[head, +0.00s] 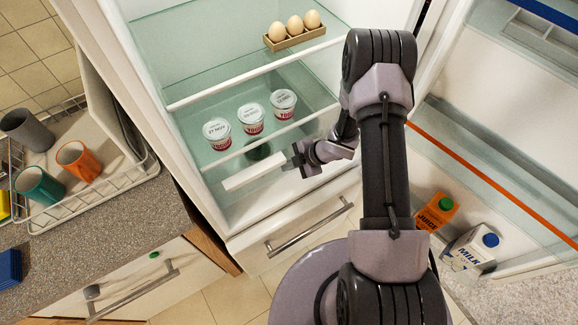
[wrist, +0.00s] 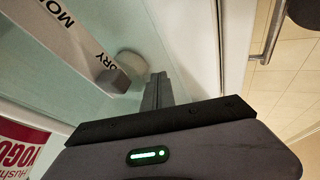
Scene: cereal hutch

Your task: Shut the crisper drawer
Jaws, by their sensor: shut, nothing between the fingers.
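The crisper drawer's white front (head: 255,172) shows low in the open fridge, under the shelf with the yogurt cups. It stands a little out in front of that shelf's white edge. In the wrist view the white strip (wrist: 75,38) carries dark lettering, partly cut off, and a grey block (wrist: 114,80) at its end. My gripper (head: 297,158) is at the right end of the drawer front. Its fingers (wrist: 157,90) are shut and empty, close to the grey block. I cannot tell whether they touch it. My gripper hides the drawer's right end.
Three yogurt cups (head: 251,117) stand on the glass shelf above. An egg tray (head: 296,38) is on the upper shelf. A lower door with a handle (head: 310,228) is below. The fridge door, open on the right, holds juice (head: 436,211) and milk (head: 470,252). A dish rack (head: 88,198) stands left.

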